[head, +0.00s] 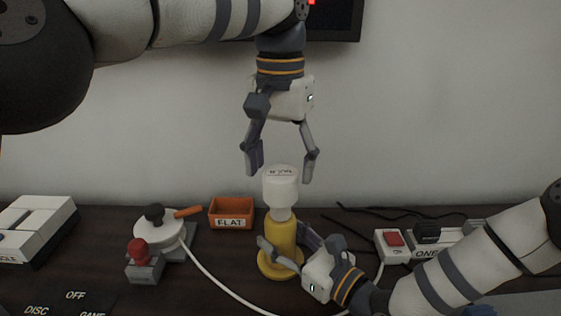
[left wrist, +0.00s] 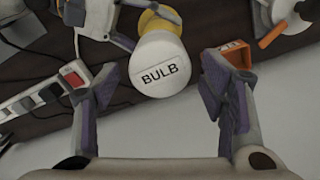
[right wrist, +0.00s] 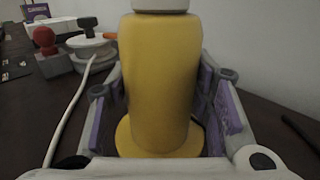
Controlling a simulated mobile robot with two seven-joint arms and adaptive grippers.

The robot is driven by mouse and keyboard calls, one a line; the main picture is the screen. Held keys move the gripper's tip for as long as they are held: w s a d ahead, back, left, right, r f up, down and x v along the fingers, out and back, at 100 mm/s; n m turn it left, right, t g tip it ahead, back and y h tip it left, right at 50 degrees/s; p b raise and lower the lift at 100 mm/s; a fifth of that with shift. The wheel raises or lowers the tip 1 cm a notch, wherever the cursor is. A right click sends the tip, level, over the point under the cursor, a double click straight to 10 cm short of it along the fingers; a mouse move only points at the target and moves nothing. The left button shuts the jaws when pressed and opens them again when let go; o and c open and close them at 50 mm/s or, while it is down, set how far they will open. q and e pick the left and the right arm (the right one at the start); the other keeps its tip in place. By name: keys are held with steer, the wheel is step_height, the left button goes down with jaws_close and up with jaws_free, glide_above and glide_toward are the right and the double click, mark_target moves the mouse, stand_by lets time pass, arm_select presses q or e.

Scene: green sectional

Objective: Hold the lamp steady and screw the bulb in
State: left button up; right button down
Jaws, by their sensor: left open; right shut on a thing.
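The yellow lamp (head: 281,240) stands upright on the dark table in the head view, and its body fills the middle of the right wrist view (right wrist: 160,80). The white bulb (head: 281,189) sits upright on top of the lamp; its labelled top faces the left wrist camera (left wrist: 160,66). How deep the bulb sits is hidden. My right gripper (head: 285,247) is shut on the lamp's yellow body, low near its base. My left gripper (head: 281,176) points down above the bulb, open, with its fingers apart on either side of the bulb's top and not touching it.
An orange tray (head: 231,214) marked FLAT stands behind and left of the lamp. A white round device (head: 158,228) with an orange handle and a red knob (head: 138,250) are at left. A power strip (head: 391,244) with a red switch is at right. A white cable (head: 212,277) runs in front.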

mark_target(281, 202)
arm_select(q)
step_height(281, 202, down, 8)
stand_by(0.5)
steer(key=c, duration=1.2)
steer(key=shift+c, duration=0.2)
steer(key=o, duration=1.5)
steer(key=shift+c, duration=0.2)
